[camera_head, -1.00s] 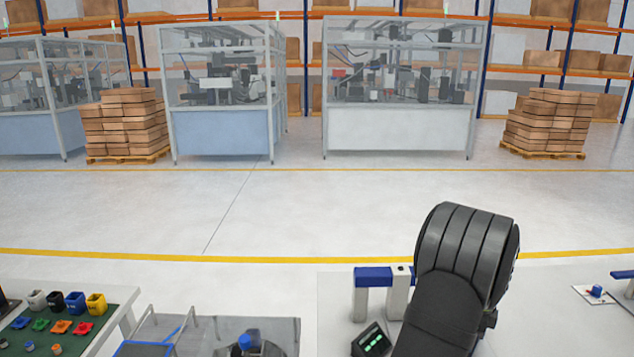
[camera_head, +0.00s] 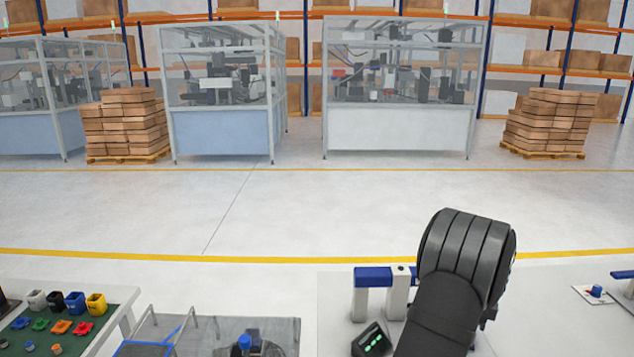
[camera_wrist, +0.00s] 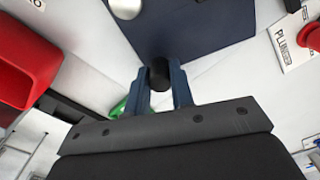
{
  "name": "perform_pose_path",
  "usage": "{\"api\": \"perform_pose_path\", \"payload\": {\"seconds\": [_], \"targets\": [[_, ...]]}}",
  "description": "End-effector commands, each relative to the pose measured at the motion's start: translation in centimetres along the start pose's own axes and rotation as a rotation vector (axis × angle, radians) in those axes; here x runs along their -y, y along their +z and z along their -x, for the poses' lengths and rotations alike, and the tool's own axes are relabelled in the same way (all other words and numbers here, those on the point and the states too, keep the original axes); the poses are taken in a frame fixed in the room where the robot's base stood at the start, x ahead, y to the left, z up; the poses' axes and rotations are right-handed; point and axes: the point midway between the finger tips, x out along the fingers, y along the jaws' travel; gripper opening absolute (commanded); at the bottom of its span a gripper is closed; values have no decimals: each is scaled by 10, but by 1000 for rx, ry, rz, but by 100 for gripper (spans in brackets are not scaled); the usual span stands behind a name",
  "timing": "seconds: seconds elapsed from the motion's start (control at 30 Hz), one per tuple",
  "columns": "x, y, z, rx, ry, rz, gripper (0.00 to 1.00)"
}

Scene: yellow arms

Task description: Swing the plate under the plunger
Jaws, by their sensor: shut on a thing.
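In the wrist view a dark blue plate (camera_wrist: 200,25) spans the top middle. A black cylindrical knob (camera_wrist: 159,75) stands at its near corner. My gripper (camera_wrist: 160,88) has its two blue fingers shut on this knob, one on each side. A red round part (camera_wrist: 314,38) shows at the right edge, beside a white label (camera_wrist: 293,42) whose visible letters begin "PLU"; the part is cut off by the frame. The plate and the red part are apart in this view. In the head view my arm hides the plate and gripper.
A red open bin (camera_wrist: 30,50) lies at the left of the wrist view. A silver round part (camera_wrist: 126,8) sits by the plate. In the head view a blue-topped bridge on white posts (camera_head: 374,278) and a black box with green lights (camera_head: 371,340) stand left of my arm.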

Motion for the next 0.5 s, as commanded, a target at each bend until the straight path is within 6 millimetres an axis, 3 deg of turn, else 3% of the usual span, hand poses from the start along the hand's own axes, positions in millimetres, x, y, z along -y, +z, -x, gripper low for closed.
{"api": "perform_pose_path", "payload": {"seconds": [0.5], "targets": [[7, 1, 0, -1, -2, 0, 13]]}}
